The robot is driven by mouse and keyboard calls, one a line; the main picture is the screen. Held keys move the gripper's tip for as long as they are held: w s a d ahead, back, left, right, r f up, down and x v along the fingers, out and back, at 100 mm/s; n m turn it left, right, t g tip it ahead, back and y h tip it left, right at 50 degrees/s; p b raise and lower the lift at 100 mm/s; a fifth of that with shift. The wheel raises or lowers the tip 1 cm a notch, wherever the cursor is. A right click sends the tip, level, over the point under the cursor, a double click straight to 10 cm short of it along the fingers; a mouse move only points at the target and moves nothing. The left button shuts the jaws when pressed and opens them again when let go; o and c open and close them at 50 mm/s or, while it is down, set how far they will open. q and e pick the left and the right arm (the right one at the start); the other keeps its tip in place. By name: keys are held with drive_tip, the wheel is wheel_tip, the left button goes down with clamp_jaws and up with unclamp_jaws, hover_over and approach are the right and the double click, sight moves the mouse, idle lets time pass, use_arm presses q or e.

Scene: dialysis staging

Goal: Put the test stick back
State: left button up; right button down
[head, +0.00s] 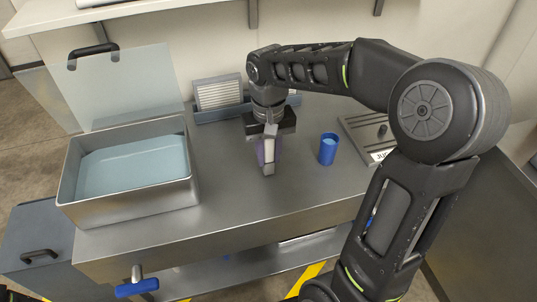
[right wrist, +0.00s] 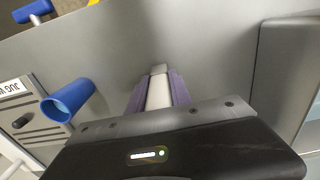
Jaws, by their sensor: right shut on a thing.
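My right gripper (head: 266,152) points down over the middle of the steel counter, with purple fingers. It is shut on a pale, slim stick, the test stick (head: 268,168), whose end shows below the fingers. In the right wrist view the white test stick (right wrist: 159,92) lies between the purple fingers (right wrist: 158,100). I cannot tell whether its lower end touches the counter. A blue cup (head: 328,150) stands upright on the counter to the right of the gripper, apart from it; it also shows in the right wrist view (right wrist: 68,101). My left gripper is not in view.
A steel basin (head: 130,203) with pale blue contents and a raised clear lid (head: 125,90) stands at the left. A grey rack (head: 218,93) is behind the gripper. A labelled drain plate (head: 372,135) lies right of the cup. The front counter (head: 262,205) is clear.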

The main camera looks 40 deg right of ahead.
drive_tip(key=shift+f, duration=0.25)
drive_tip(key=shift+f, duration=0.15)
drive_tip(key=c, duration=1.2)
unclamp_jaws()
drive_tip(key=shift+o, duration=0.2)
wheel_tip(320, 180, up, 12)
drive_tip(key=shift+r+p, duration=0.25)
drive_tip(key=shift+p, duration=0.55)
